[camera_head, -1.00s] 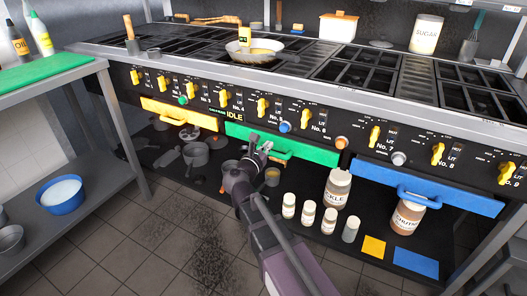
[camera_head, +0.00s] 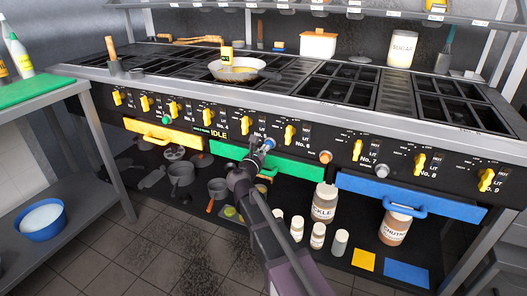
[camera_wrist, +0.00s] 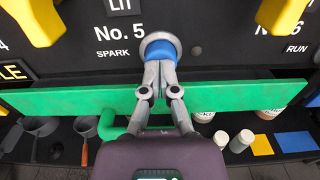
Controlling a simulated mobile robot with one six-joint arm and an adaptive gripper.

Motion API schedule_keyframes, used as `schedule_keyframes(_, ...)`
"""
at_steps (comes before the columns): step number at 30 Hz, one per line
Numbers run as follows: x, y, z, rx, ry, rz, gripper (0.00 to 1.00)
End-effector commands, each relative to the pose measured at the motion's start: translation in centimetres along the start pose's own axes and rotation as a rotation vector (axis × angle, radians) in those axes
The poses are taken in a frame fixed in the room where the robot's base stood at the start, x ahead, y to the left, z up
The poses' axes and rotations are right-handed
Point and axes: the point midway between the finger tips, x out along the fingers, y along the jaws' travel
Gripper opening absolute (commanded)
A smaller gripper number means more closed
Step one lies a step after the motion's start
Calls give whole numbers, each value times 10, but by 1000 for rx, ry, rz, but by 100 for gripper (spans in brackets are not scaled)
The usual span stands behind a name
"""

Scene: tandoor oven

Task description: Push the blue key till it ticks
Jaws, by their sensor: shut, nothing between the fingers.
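The blue key (camera_wrist: 160,46) is a round button in a grey metal ring on the black stove panel, between No. 5 and No. 6, with "SPARK" lettered to its left. It shows small in the head view (camera_head: 269,143), partly behind my gripper (camera_head: 265,149). In the wrist view my gripper (camera_wrist: 160,66) is shut and empty, its fingertips together over the lower part of the key. The tips are at the key or very close to it; I cannot tell whether they press it. A panel display (camera_head: 218,134) reads "IDLE".
A green drawer front (camera_wrist: 70,98) with a handle spans just below the key. Yellow knobs (camera_wrist: 280,14) flank it. An orange button (camera_head: 325,156) is further right. A pan (camera_head: 238,70) sits on the stove top. Jars (camera_head: 324,203) stand on the lower shelf.

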Motion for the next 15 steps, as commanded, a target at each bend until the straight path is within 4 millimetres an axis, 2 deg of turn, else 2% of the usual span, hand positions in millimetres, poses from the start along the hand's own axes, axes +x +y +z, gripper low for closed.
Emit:
schedule_keyframes(5, 1, 0, 0, 0, 0, 0, 0)
schedule_keyframes(11, 18, 1, 0, 0, 0, 0, 0)
schedule_keyframes(15, 20, 1, 0, 0, 0, 1, 0)
